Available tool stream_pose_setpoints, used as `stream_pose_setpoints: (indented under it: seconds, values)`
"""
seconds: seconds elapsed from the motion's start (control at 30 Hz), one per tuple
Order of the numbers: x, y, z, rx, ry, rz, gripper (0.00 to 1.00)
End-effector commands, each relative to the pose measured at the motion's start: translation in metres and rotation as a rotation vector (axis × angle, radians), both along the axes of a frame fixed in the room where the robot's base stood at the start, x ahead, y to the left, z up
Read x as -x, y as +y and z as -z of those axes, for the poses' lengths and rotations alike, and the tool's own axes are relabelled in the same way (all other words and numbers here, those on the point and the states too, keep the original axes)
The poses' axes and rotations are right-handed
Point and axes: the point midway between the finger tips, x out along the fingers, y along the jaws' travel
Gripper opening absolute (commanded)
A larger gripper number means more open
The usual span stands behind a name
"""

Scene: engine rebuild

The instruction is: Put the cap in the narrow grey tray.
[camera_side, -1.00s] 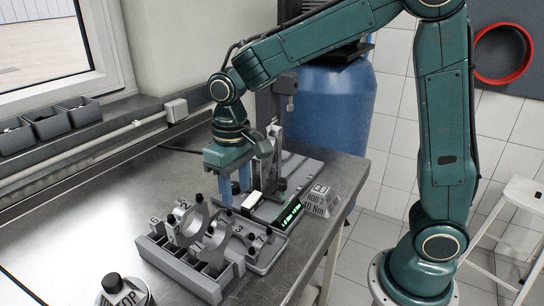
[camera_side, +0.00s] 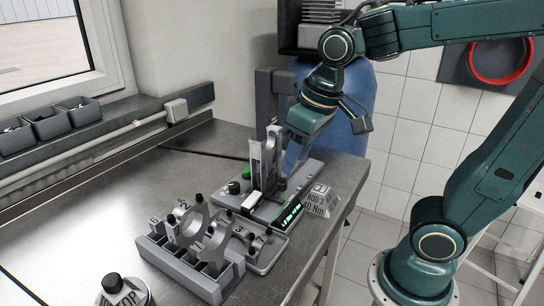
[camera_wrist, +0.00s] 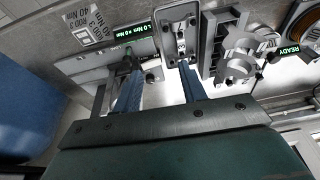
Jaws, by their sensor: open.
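Several grey arch-shaped parts, which look like caps, stand in and beside a slotted grey rack (camera_side: 178,268); one large arch (camera_side: 190,222) is upright. I cannot tell which is the task's cap. A low narrow grey tray (camera_side: 272,258) lies along the rack's right side, partly hidden by it. My gripper (camera_side: 291,160) is tilted beside the upright grey part (camera_side: 265,160) of the fixture. In the wrist view, the blue fingers of my gripper (camera_wrist: 160,82) are apart, with a bolted metal part (camera_wrist: 180,50) beyond and between them. I see nothing gripped.
The fixture plate (camera_side: 310,172) carries a green button (camera_side: 247,174) and stands near the bench's right edge. Bare bench (camera_side: 95,215) lies to the left. A blue barrel (camera_side: 365,90) stands behind.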

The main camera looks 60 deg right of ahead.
Motion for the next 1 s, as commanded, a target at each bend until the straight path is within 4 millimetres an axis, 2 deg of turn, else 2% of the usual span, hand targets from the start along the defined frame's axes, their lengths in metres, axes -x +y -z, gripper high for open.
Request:
stream_pose_setpoints:
  seconds: [0.2,0.43,0.63,1.0]
  values:
    - [0.04,-0.013,-0.008,0.007,-0.101,0.004,0.41]
    - [0.07,-0.021,-0.006,0.019,-0.181,0.006,0.41]
    - [0.079,-0.023,-0.004,0.025,-0.207,0.006,0.41]
    - [0.08,-0.023,-0.004,0.025,-0.207,0.006,0.41]
